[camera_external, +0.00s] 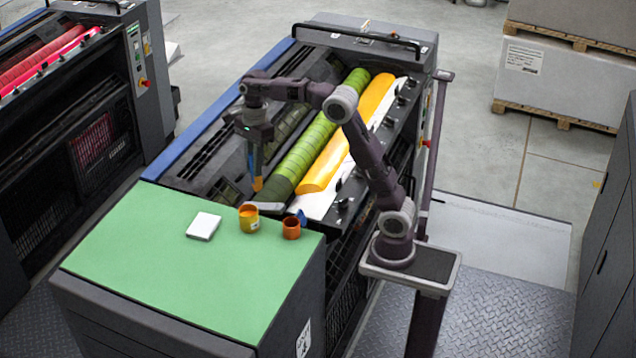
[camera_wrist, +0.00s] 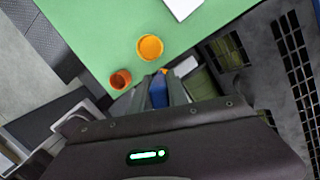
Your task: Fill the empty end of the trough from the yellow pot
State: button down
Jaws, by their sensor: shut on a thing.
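My gripper (camera_external: 255,145) points down and is shut on a narrow blue tool (camera_external: 256,160) with a yellow-orange tip (camera_external: 257,184). In the wrist view the tool (camera_wrist: 158,93) sits between the fingers (camera_wrist: 160,98). The tip hangs above and a little behind the yellow pot (camera_external: 249,218), apart from it. That pot (camera_wrist: 150,47) is open, with orange-yellow ink inside. The trough (camera_external: 318,203) runs beside the green roller. Yellow ink (camera_external: 345,135) covers most of its length; its near end is bare white.
An orange-brown pot (camera_external: 292,228) stands right of the yellow pot on the green top (camera_external: 150,260). A white pad (camera_external: 203,226) lies to the left. A flat grey piece (camera_external: 269,206) and a small blue item (camera_external: 301,215) are near the trough's near end. The front green surface is clear.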

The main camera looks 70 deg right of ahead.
jog(key=s+d+f+m+t+y, duration=0.1)
jog(key=s+d+f+m, duration=0.2)
jog(key=d+m, duration=0.55)
jog(key=s+d+f+m+t+y, duration=0.1)
jog(key=s+d+f+m, duration=0.2)
jog(key=d+m, duration=0.55)
notch_tip(320, 180, down, 10)
jog(key=d+n, duration=0.1)
jog(key=n, duration=0.1)
jog(key=shift+w+n, duration=0.15)
jog(key=shift+n, duration=0.25)
jog(key=shift+f, duration=0.45)
notch_tip(320, 180, up, 11)
dwell(0.3)
